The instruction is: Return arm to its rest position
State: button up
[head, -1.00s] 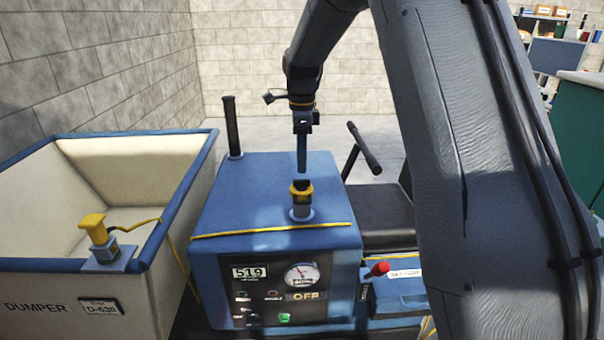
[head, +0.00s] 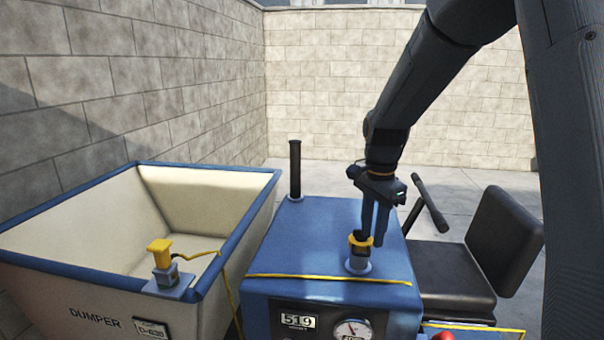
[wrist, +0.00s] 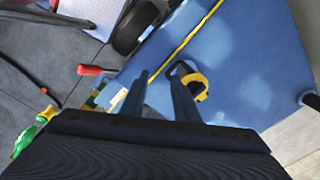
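My gripper (head: 376,236) hangs fingers-down at the end of my arm, over the blue machine's hood (head: 325,225). In the wrist view its two fingers (wrist: 160,78) stand apart with a gap and nothing between them. A black filler cap with a yellow collar (head: 360,243) sits upright on the hood, just left of the fingertips in the head view. In the wrist view the cap and collar (wrist: 197,84) lie outside the finger gap, beside the right finger. I cannot tell whether that finger touches the cap.
The cream dumper bin (head: 60,285) stands at left, with a yellow-topped fitting (head: 160,252) on its edge. A black upright pipe (head: 295,170), a lever (head: 431,203) and a black seat (head: 505,240) surround the hood. Block walls (head: 400,70) close the back.

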jog(key=s+f+n, duration=0.3)
jog(key=s+n, duration=0.3)
jog(key=s, duration=0.4)
jog(key=s+f+n, duration=0.4)
jog(key=s+n, duration=0.3)
jog(key=s, duration=0.3)
jog(key=shift+s+d+t, duration=0.15)
jog(key=shift+s+t, duration=0.25)
